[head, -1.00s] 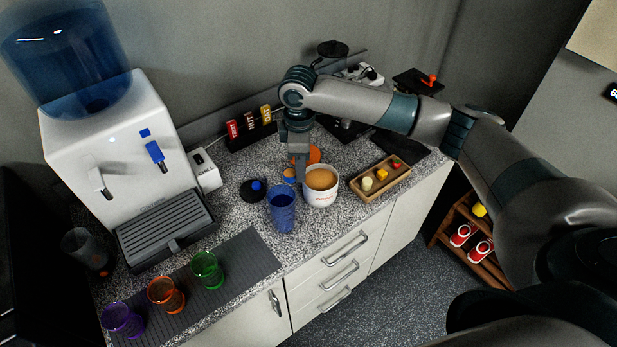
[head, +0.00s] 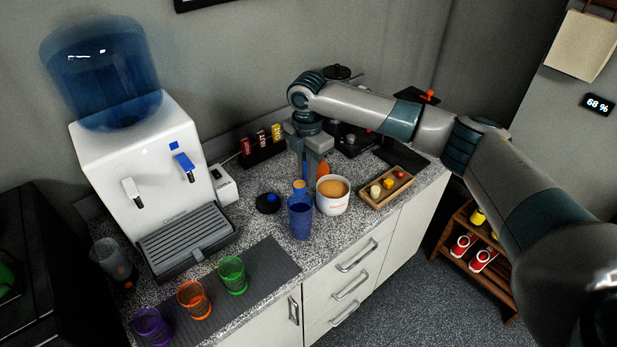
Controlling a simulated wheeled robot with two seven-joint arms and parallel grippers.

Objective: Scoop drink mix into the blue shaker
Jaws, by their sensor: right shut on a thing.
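The blue shaker (head: 300,220) stands upright and open on the counter, a see-through cup. My right gripper (head: 311,160) points down behind and above it, shut on a scoop with a blue handle (head: 303,168). Tan mix (head: 299,186) shows in the scoop bowl, close to the shaker's far rim; whether it is over the opening I cannot tell. The white tub (head: 333,204) of tan drink mix stands open just right of the shaker. An orange disc (head: 323,169), perhaps its lid, is partly hidden behind the tub. My left gripper is out of view.
A black lid with a blue cap (head: 268,202) lies left of the shaker. A wooden tray (head: 372,203) stands right of the tub. A water dispenser (head: 130,160) is at the left. Green (head: 232,275), orange (head: 194,300) and purple (head: 151,327) cups stand on a dark mat (head: 262,272).

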